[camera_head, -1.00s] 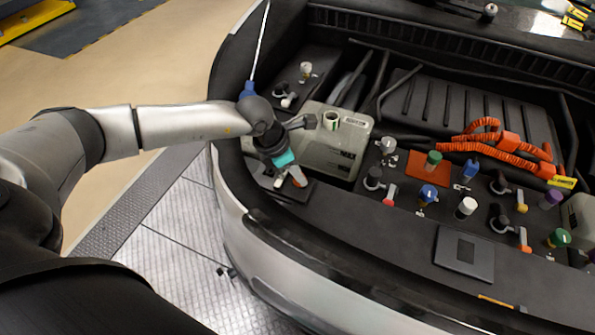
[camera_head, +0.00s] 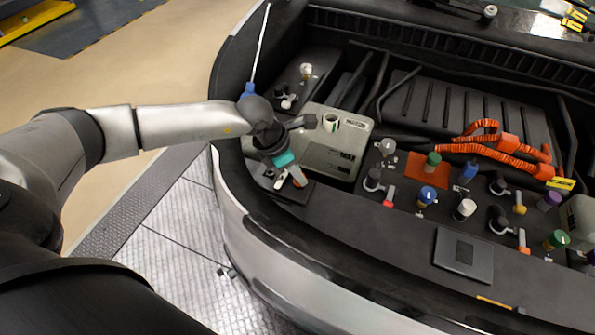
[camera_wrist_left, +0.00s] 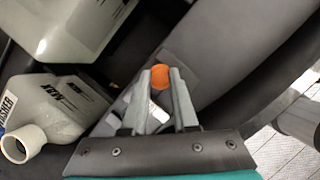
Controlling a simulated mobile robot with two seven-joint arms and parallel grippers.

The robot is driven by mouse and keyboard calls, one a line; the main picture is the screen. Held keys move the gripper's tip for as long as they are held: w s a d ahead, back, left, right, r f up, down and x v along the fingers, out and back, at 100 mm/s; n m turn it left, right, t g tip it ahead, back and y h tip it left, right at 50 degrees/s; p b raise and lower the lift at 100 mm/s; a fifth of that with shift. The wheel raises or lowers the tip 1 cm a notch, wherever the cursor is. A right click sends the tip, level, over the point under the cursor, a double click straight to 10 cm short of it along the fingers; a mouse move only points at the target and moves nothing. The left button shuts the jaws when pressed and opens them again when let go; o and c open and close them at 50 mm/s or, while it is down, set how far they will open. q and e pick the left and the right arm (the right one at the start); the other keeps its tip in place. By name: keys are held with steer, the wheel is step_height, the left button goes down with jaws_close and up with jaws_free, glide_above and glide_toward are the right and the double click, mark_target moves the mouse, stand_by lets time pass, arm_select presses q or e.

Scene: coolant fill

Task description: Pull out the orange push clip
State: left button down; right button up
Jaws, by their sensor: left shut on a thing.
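The orange push clip (camera_wrist_left: 160,76) shows in the left wrist view as a round orange cap between the tips of my left gripper (camera_wrist_left: 161,88). The two grey fingers are shut on it, one on each side. Its lower part is hidden by the fingers. In the head view my left gripper (camera_head: 299,179) points down at the dark front-left edge of the engine bay. The clip is mostly hidden there. I cannot tell how far the clip sits in its panel. My right gripper is not in view.
A pale grey reservoir (camera_head: 330,154) with an open neck stands just right of my left gripper. Several coloured caps, such as a blue one (camera_head: 428,194), and orange cables (camera_head: 500,148) lie farther right. A flat dark square pad (camera_head: 464,254) lies near the front edge.

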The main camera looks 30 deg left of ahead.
arm_select(q)
steer(key=shift+r+p, duration=1.6)
steer(key=shift+r, duration=0.45)
steer(key=shift+s+f, duration=0.1)
